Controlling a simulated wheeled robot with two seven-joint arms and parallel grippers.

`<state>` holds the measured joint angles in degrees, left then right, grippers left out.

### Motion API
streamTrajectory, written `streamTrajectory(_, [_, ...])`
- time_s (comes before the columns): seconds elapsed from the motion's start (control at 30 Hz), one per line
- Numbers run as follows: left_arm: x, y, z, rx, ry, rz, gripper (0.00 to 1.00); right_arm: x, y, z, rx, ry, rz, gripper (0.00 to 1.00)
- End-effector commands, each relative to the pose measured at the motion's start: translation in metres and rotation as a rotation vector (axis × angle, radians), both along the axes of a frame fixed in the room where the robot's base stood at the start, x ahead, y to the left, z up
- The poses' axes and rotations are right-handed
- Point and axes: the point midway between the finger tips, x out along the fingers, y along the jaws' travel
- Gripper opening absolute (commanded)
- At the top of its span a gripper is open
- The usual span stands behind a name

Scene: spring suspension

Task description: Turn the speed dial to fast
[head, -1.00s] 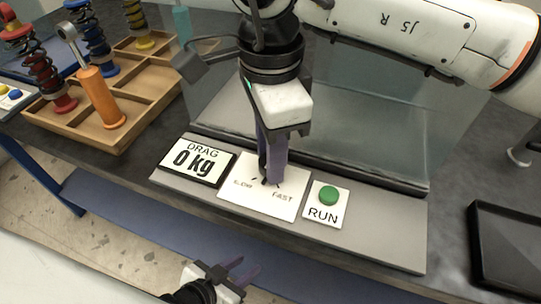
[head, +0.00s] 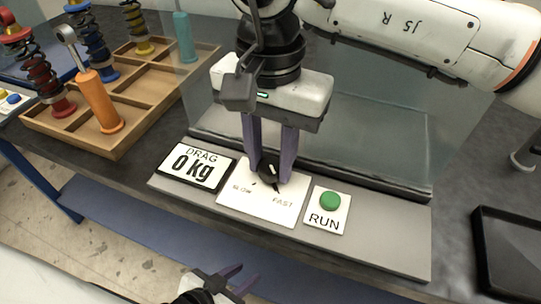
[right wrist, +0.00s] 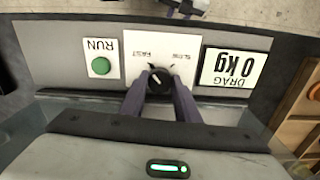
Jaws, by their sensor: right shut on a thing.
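The speed dial (head: 269,174) is a small black knob with a white mark. It sits on a white plate (head: 240,201) lettered SLOW on the left and FAST on the right in the head view. My right gripper (head: 269,178) points down with its purple fingers closed on the sides of the dial. In the right wrist view the dial (right wrist: 159,82) sits between the fingertips, and its white mark appears to point toward the FAST side. My left gripper (head: 238,279) is open and empty, low in front of the bench.
A DRAG display (head: 198,167) reading 0 kg is left of the plate. A green RUN button (head: 330,201) is close on the right. A clear screen (head: 375,140) stands behind. A wooden tray (head: 117,147) with colored springs is at left, a black tray (head: 510,250) at right.

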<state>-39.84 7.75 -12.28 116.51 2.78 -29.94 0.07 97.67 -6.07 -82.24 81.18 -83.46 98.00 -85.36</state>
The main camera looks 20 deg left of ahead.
Motion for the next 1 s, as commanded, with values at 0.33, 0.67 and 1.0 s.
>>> streamTrajectory(0.33, [-0.0009,0.0006,-0.0021,0.002,0.004,0.0,0.31,0.0002,0.0,0.0007,0.001,-0.001,0.075,0.07])
streamTrajectory(0.67, [-0.0009,0.0007,-0.0021,0.002,0.004,0.0,0.31,0.0003,0.0001,0.0008,0.001,-0.001,0.078,0.07])
streamTrajectory(1.0, [-0.0008,0.0006,-0.0019,0.002,0.004,0.0,0.31,0.0002,0.0,0.0005,0.001,0.0,0.078,0.48])
